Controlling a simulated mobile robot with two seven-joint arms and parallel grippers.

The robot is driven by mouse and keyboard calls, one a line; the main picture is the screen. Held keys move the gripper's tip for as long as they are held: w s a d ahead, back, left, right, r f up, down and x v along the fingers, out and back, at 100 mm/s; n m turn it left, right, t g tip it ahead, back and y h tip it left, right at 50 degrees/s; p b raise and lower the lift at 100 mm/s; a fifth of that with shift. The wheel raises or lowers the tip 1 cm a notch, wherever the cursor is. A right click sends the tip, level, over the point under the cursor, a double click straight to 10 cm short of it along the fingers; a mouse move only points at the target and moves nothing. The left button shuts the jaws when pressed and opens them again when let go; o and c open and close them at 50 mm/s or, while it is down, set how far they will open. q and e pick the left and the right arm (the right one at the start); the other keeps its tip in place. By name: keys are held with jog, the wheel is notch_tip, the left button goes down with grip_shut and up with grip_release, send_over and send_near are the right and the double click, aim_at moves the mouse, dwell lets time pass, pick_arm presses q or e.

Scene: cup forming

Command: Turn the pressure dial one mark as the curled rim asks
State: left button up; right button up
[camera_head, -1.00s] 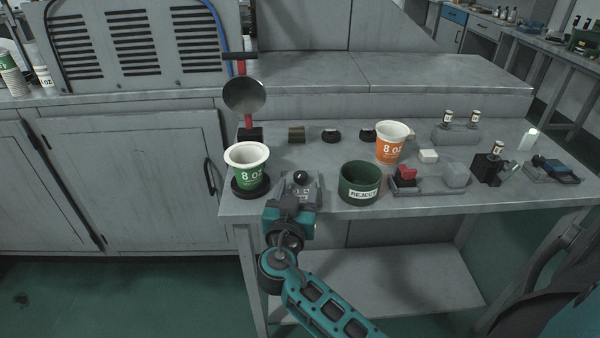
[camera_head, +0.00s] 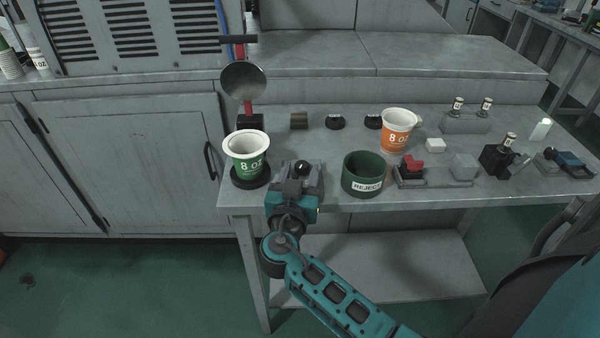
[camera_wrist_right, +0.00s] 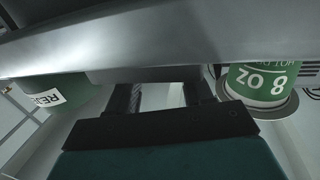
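A black round knob (camera_head: 302,168), which looks like the pressure dial, sits on a small grey block at the bench's front edge. My right gripper (camera_head: 297,186) is at that block, just on the near side of the knob. In the right wrist view its two fingers (camera_wrist_right: 172,95) stand apart, but a grey edge hides their tips, so contact with the dial cannot be told. The dial's marks are too small to read. A green 8 oz cup (camera_head: 247,159) with a wide white rim stands upright on a black round stand (camera_head: 251,182), left of the dial. My left gripper is out of view.
A round mirror (camera_head: 243,80) stands behind the green cup. The green REJECT bin (camera_head: 362,174) is close to the right of my gripper. An orange 8 oz cup (camera_head: 397,132), a tray with a red-topped piece (camera_head: 411,166) and small bottles (camera_head: 486,104) stand farther right.

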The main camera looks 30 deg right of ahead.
jog(key=c, duration=0.8)
jog(key=shift+c, duration=0.2)
